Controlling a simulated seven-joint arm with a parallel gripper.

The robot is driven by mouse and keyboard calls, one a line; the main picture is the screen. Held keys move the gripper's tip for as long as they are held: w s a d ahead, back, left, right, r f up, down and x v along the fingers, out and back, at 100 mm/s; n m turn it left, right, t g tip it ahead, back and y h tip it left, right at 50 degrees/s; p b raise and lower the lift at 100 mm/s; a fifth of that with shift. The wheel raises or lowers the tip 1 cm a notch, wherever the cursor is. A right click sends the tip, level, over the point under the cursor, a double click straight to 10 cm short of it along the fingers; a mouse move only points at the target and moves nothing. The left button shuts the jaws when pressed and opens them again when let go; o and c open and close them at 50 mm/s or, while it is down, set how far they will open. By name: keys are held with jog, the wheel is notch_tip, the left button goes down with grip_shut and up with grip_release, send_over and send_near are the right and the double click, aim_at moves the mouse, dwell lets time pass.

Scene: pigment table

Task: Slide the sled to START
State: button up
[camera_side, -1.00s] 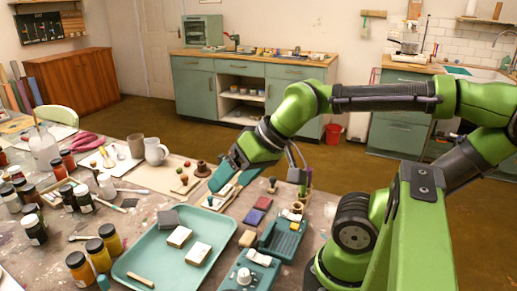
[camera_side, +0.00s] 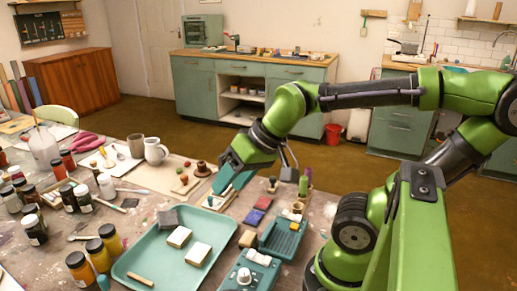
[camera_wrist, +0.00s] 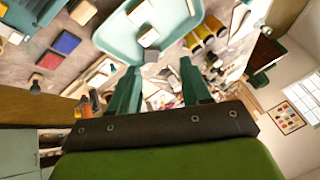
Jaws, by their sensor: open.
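A pale board (camera_side: 222,203) lies on the table behind the teal tray, with a small dark-green knob (camera_side: 210,201) on it. The knob seems to belong to the sled, but the sled's outline is too small to make out. No START lettering is readable. My gripper (camera_side: 220,186) is above the board, its teal fingers pointing down and left and partly covering it. In the wrist view my gripper (camera_wrist: 158,76) is open, with a wide gap and nothing held. Part of the pale board (camera_wrist: 100,74) shows beside the left finger there.
The teal tray (camera_side: 150,246) holds two pale blocks, a dark block and a stick. Blue (camera_side: 253,217) and red (camera_side: 263,202) pads lie right of the board. Paint jars (camera_side: 80,270) crowd the left. Mugs (camera_side: 155,150) stand behind. A teal device (camera_side: 245,277) is in front.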

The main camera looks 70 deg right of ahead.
jog(key=w+d+f+m+g, duration=0.25)
jog(key=w+d, duration=0.35)
jog(key=w, duration=0.3)
jog(key=m+g+h, duration=0.2)
jog(key=g, duration=0.2)
send_near(210, 197)
notch_tip(210, 197, down, 8)
jog(key=shift+f, duration=0.2)
jog(key=shift+c, duration=0.2)
grip_shut()
